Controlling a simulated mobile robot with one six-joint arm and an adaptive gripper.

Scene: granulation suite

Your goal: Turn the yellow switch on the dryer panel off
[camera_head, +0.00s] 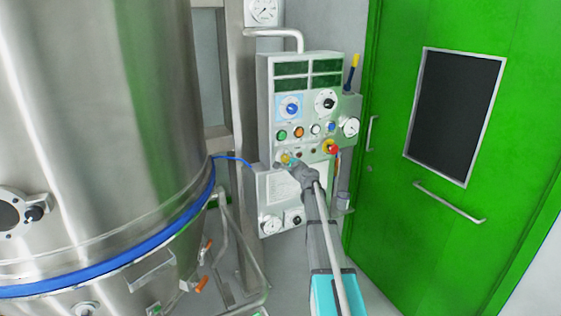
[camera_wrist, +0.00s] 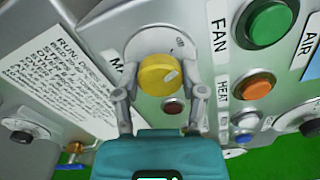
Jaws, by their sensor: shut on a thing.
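The yellow switch (camera_wrist: 159,75) is a round knob on a pale round plate on the dryer panel, with a small light mark on its face. It also shows in the head view as a small yellow spot (camera_head: 285,158) at the panel's lower left. My gripper (camera_wrist: 159,92) is shut on the yellow switch, one finger on each side of it. In the head view my gripper (camera_head: 293,164) reaches the panel from below, and its fingers partly cover the switch. The dryer panel (camera_head: 266,110) is a grey box with dark displays at its top.
Near the switch are a green button (camera_wrist: 268,22), an orange button (camera_wrist: 254,86) and a dark red lamp (camera_wrist: 172,106). A red emergency knob (camera_head: 333,149) sits to the right on the panel. A large steel vessel (camera_head: 100,120) stands left; a green door (camera_head: 395,130) stands right.

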